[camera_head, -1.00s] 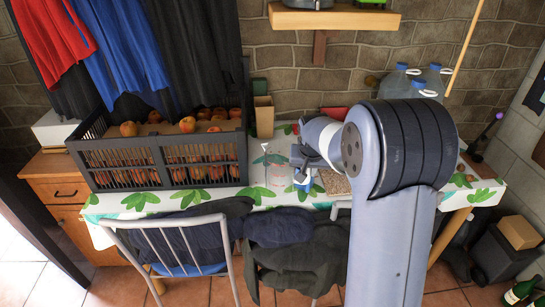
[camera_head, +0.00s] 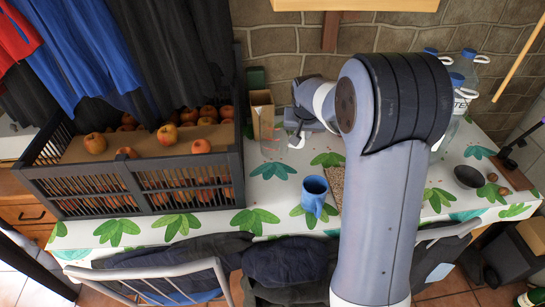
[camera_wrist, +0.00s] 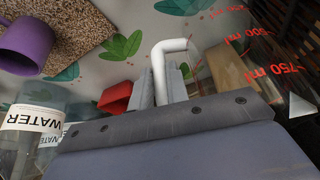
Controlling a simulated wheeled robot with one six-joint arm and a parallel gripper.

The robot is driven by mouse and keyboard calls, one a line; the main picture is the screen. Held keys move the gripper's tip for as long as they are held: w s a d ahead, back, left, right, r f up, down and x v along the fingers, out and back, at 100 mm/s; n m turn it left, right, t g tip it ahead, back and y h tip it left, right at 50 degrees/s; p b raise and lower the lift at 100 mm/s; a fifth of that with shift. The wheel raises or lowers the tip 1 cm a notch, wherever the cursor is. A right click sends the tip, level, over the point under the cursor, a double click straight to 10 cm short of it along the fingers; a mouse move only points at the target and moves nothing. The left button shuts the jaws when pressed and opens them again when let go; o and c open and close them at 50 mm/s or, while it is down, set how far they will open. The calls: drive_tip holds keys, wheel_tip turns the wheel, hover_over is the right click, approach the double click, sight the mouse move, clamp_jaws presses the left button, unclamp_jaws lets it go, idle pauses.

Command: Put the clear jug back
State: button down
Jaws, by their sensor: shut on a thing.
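The clear jug (camera_head: 272,140) is see-through with red volume marks. It is at the back of the table, right of the apple crate and in front of a tan box. In the wrist view its marked wall (camera_wrist: 262,72) fills the right side, and its white bent handle (camera_wrist: 160,68) runs between my fingers. My gripper (camera_head: 297,124) is shut on this handle, at the jug's right side; it also shows in the wrist view (camera_wrist: 168,88). I cannot tell whether the jug's base touches the table.
A dark crate (camera_head: 135,182) of apples stands left. The tan box (camera_head: 262,104) is close behind the jug. A blue mug (camera_head: 314,190) stands in front by a speckled mat (camera_head: 336,182). Water bottles (camera_head: 464,88) stand back right. A red object (camera_wrist: 117,97) is near my gripper.

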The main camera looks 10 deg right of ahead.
drive_tip(key=shift+w+f, duration=0.2)
drive_tip(key=shift+w, duration=0.05)
wheel_tip(320, 180, down, 10)
drive_tip(key=shift+r+p, duration=0.25)
drive_tip(key=shift+p, duration=0.15)
drive_tip(key=shift+f, duration=0.1)
drive_tip(key=shift+f, duration=0.15)
drive_tip(key=c, duration=1.4)
unclamp_jaws()
